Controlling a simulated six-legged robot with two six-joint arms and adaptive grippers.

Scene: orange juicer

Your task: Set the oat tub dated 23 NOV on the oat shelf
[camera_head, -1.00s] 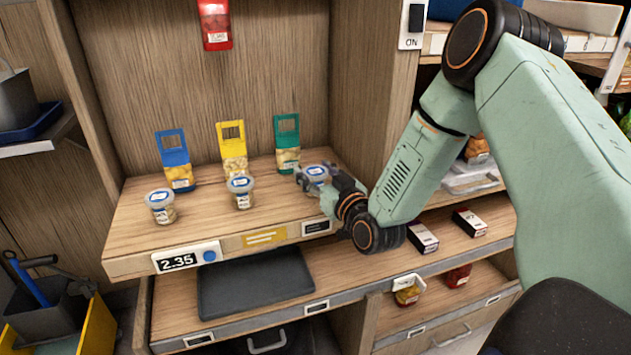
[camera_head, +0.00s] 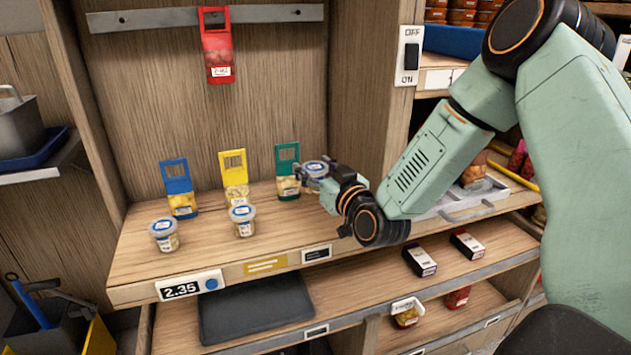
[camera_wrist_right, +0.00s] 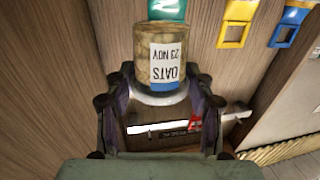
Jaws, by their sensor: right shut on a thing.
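My right gripper (camera_head: 328,183) is shut on a small clear oat tub (camera_head: 315,169) with a blue and white lid, at the right end of the wooden shelf. In the right wrist view this tub (camera_wrist_right: 163,60) sits between the fingers, its label reading OATS 23 NOV upside down. It is upright in the head view and appears raised off the shelf board (camera_head: 205,250). Two similar tubs stand on the shelf, one at the left (camera_head: 164,236) and one in the middle (camera_head: 243,221); their dates are too small to read. My left gripper is not in view.
Blue (camera_head: 178,188), yellow (camera_head: 234,180) and green (camera_head: 288,172) tagged packs stand behind the tubs. A red pack (camera_head: 217,55) hangs from a rail above. The side panel (camera_head: 365,100) stands right of the held tub. A dark mat (camera_head: 255,305) lies below; bare board shows between the tubs.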

